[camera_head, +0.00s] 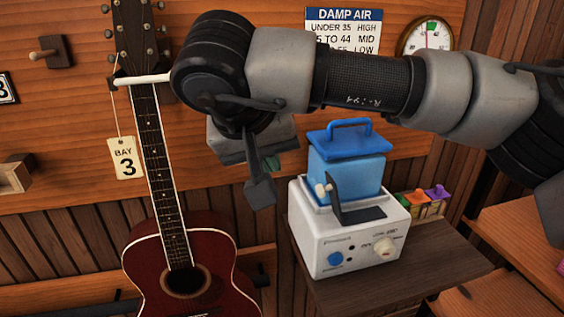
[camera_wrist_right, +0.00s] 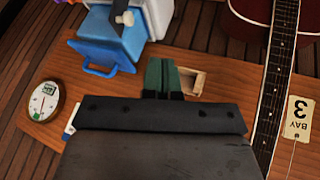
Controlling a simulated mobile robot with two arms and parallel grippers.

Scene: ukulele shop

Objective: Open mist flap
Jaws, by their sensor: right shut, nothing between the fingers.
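The humidifier has a white base (camera_head: 342,249) and a blue tank (camera_head: 348,170) with a blue handle. The mist flap (camera_head: 335,193), a thin dark plate with a cream knob (camera_head: 324,188), stands tilted up beside a dark rectangular area (camera_head: 363,214) on the base's top. In the right wrist view the flap (camera_wrist_right: 122,5) shows partly at the top edge, with its knob (camera_wrist_right: 125,18). My right gripper (camera_head: 271,163) is left of the tank, apart from it. Its green fingertips (camera_wrist_right: 160,76) are shut and empty. My left gripper is out of view.
A red ukulele (camera_head: 190,265) with a Bay 3 tag (camera_head: 124,160) hangs on the left. The humidifier stands on a dark wooden shelf (camera_head: 400,275). Small coloured pieces (camera_head: 425,200) sit behind it at right. A round dial (camera_head: 428,38) is on the wall.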

